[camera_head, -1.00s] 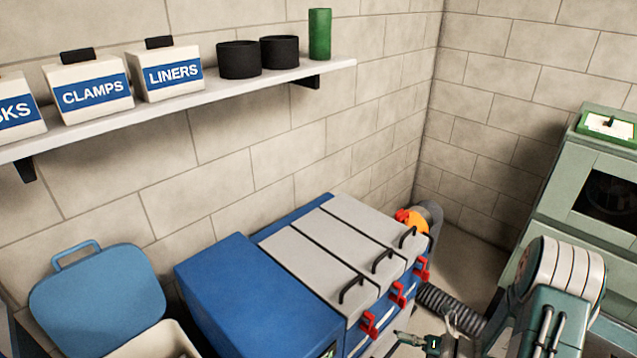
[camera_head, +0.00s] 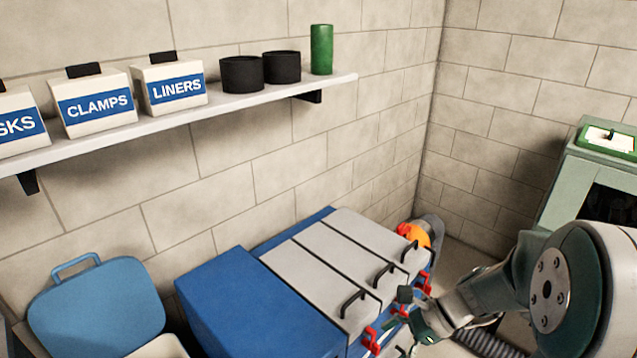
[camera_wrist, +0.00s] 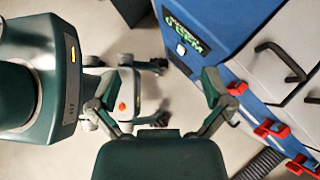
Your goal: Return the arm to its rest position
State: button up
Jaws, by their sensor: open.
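My arm comes in from the right in the head view, bent, with a large round joint near the lower right corner. My gripper (camera_head: 400,309) is in front of the blue machine with grey lids (camera_head: 316,270), its fingers apart and nothing seen between them. In the wrist view my gripper (camera_wrist: 155,98) is also open and empty, fingers spread left and right. The front of the blue machine (camera_wrist: 222,28) is close behind the right finger; I cannot tell the exact gap. My own body shows below, between and left of the fingers.
Red latches (camera_wrist: 270,131) and black lid handles (camera_head: 353,303) stick out from the machine. A wall shelf (camera_head: 232,101) holds labelled boxes, two black cups and a green cylinder (camera_head: 321,50). A blue-lidded bin (camera_head: 97,305) stands left, a green cabinet (camera_head: 567,195) right.

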jog(key=s+d+r+n+t+h, duration=0.1)
jog(key=s+r+n+t+h, duration=0.2)
jog(key=s+r+n+h, duration=0.2)
jog(key=s+d+r+n+t+h, duration=0.1)
jog(key=s+r+n+t+h, duration=0.2)
jog(key=s+r+n, duration=0.3)
notch_tip(320, 180, up, 4)
jog(key=n+h, duration=0.1)
jog(key=n, duration=0.6)
jog(key=shift+s+f+t+h, duration=0.15)
jog(key=shift+f+t+h, duration=0.15)
jog(key=shift+h, duration=0.1)
jog(key=shift+a, duration=0.1)
dwell(1.2)
